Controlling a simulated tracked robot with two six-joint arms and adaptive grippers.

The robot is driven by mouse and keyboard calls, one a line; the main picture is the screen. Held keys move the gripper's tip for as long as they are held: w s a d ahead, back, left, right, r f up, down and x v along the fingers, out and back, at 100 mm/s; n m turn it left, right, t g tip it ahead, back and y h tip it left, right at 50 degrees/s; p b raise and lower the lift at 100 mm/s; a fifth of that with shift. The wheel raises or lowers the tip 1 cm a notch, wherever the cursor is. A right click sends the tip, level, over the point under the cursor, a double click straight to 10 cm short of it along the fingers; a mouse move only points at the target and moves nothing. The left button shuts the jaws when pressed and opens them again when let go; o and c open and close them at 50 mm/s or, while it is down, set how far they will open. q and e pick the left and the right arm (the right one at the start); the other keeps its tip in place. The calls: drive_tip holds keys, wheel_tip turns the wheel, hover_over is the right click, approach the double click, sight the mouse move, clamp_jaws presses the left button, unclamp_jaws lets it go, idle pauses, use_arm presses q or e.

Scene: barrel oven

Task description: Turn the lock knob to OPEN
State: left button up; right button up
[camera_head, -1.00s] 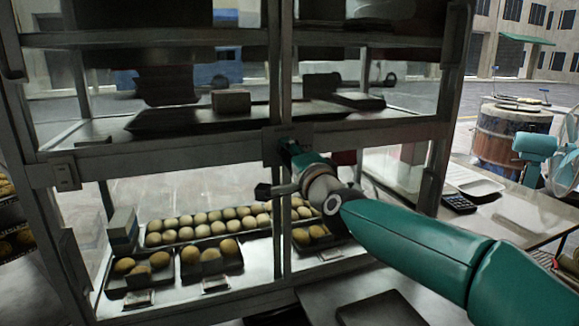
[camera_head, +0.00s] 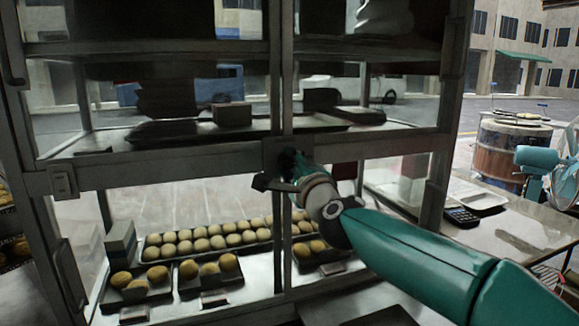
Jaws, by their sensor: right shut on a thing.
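The lock (camera_head: 272,156) is on the crossbar where the cabinet's middle post meets it. Its knob is mostly hidden behind my right gripper, so I cannot read its setting. My right gripper (camera_head: 292,164) reaches in from the lower right and is shut on the knob at the lock. My green right arm stretches from the gripper to the lower right corner. My left gripper is not in view.
The glass-fronted cabinet frame (camera_head: 160,165) surrounds the lock. Trays of round buns (camera_head: 215,238) lie behind the lower glass. A table with a calculator (camera_head: 461,216), a barrel (camera_head: 503,155) and a turquoise fan (camera_head: 543,160) stand at the right.

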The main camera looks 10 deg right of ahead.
drive_tip(key=shift+f, duration=0.25)
drive_tip(key=o, duration=1.1)
drive_tip(key=shift+w+d, duration=0.1)
drive_tip(key=shift+o, duration=0.2)
drive_tip(key=shift+r, duration=0.1)
drive_tip(key=shift+v, duration=0.8)
drive_tip(key=r+v, duration=0.1)
drive_tip(key=v, duration=0.9)
drive_tip(key=shift+s+f, duration=0.3)
drive_tip(key=shift+f, duration=0.25)
